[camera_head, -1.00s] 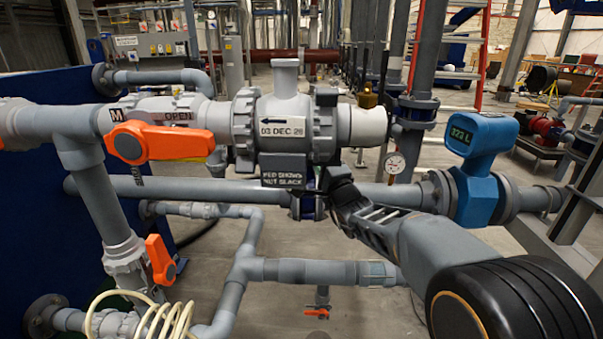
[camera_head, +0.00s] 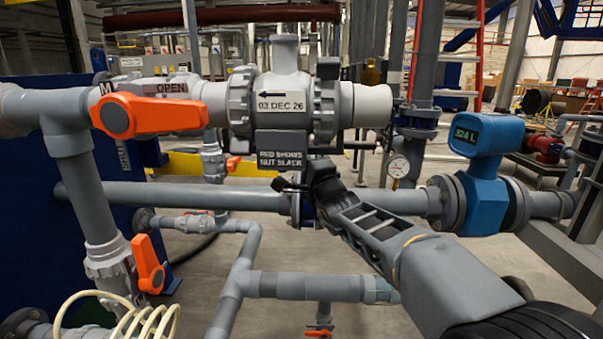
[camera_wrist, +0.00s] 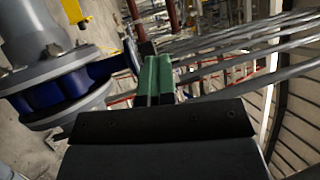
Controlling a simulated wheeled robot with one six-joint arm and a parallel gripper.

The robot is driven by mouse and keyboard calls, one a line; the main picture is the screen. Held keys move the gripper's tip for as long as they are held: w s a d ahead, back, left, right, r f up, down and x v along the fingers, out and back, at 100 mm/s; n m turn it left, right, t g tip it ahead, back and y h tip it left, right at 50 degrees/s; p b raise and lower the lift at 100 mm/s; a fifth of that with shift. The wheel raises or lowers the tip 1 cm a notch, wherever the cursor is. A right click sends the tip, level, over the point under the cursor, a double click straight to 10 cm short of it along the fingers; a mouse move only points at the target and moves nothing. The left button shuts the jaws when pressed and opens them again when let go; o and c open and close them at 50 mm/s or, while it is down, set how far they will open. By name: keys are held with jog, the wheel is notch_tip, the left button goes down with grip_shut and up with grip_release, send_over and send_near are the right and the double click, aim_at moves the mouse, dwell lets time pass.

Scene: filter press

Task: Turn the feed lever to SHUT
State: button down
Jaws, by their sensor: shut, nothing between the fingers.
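A large orange lever (camera_head: 150,115) sits at the upper left of the head view. It lies nearly level, pointing right, just under an OPEN label (camera_head: 170,88). A sideways label, apparently SHUT (camera_head: 123,154), is on the pipe below its pivot. My gripper (camera_head: 283,186) is below and right of the lever, under the central grey valve body, and apart from the lever. In the wrist view its green fingers (camera_wrist: 154,78) are together with nothing between them. The lever does not show in the wrist view.
A second orange lever (camera_head: 149,264) hangs lower left, above cream coiled hose (camera_head: 115,320). A horizontal grey pipe (camera_head: 180,195) runs behind my gripper. The grey valve body (camera_head: 283,105) is above it. A blue meter (camera_head: 482,175) reading 324 L stands right. A flange (camera_wrist: 60,85) is left in the wrist view.

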jog(key=shift+s+a+b, duration=0.1)
jog(key=shift+a+b, duration=0.55)
jog(key=shift+b, duration=1.15)
jog(key=c, duration=1.8)
grip_release()
jog(key=shift+c, duration=0.2)
jog(key=o, duration=1.2)
jog(key=shift+c, duration=0.2)
jog(key=b+v, duration=0.6)
jog(key=v, duration=0.3)
jog(key=shift+b, duration=0.4)
